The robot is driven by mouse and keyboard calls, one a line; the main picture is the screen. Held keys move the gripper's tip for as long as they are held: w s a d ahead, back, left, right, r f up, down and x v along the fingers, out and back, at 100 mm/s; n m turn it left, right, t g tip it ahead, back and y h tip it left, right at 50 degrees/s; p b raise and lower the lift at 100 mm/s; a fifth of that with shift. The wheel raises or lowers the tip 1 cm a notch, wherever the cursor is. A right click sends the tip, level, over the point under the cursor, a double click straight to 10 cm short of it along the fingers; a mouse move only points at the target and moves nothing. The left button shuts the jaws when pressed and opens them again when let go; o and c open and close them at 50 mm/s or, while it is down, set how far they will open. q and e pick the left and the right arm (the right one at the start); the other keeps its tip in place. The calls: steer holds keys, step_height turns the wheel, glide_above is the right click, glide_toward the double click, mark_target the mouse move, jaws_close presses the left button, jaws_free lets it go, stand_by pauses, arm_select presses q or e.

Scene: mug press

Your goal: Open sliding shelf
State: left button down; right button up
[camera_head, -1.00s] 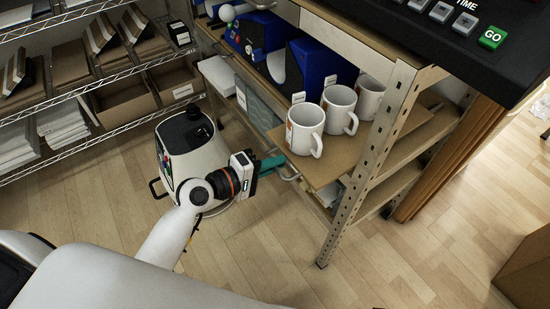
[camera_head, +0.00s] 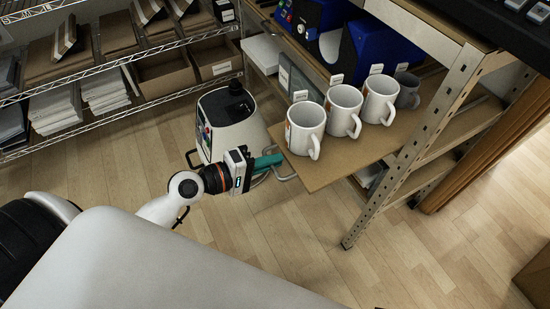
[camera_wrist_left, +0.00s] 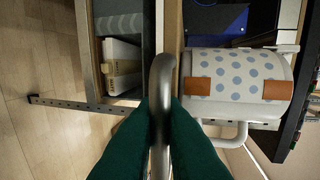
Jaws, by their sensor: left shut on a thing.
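The sliding shelf (camera_head: 330,173) is a brown board that sticks out from the metal-framed rack, with several white mugs (camera_head: 343,110) standing on it. Its curved metal handle (camera_wrist_left: 160,80) runs up the middle of the left wrist view. My left gripper (camera_head: 268,162) has teal fingers that are shut on this handle at the shelf's front left; the fingers hide part of it. My right gripper is not in view.
The rack's perforated post (camera_head: 430,140) stands right of the shelf. A white machine with a black top (camera_head: 228,125) stands on the floor behind my left gripper. A wire rack (camera_head: 110,80) with boxes and paper is at the left. Wooden floor in front is clear.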

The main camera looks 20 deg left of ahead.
arm_select(q)
steer(key=shift+s+a, duration=0.15)
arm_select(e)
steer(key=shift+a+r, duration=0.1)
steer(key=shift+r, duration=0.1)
arm_select(q)
steer(key=c, duration=1.5)
jaws_free()
steer(key=shift+c, duration=0.2)
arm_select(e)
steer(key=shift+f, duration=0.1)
